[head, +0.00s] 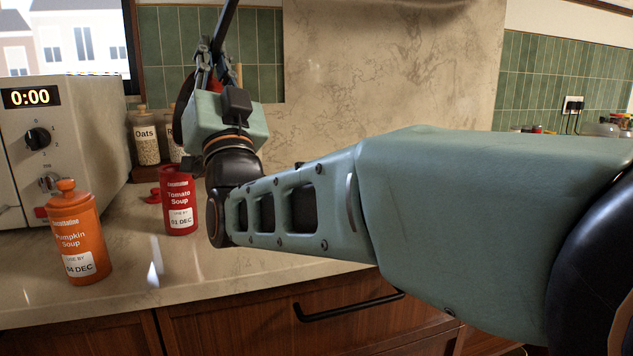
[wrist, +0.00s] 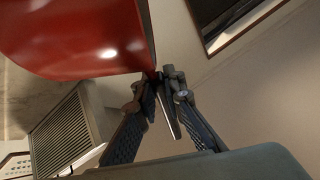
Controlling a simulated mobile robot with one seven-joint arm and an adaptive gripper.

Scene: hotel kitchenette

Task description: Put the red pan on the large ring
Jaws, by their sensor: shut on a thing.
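The red pan (wrist: 75,35) fills the upper left of the wrist view. In the head view only a small dark red part of the pan (head: 186,95) shows behind my gripper. My gripper (head: 208,52) is raised above the counter, with its fingers shut on the pan's dark handle (head: 228,22), which sticks up past them. In the wrist view the gripper (wrist: 165,90) closes around the handle just beside the pan's rim. The pan is held tilted, clear of the counter. I cannot make out the large ring in either view.
A microwave (head: 60,130) stands at the left. An orange pumpkin soup bottle (head: 76,230) and a red tomato soup bottle (head: 180,203) stand on the counter (head: 140,270). An oats jar (head: 146,140) is behind. My arm hides much of the right side.

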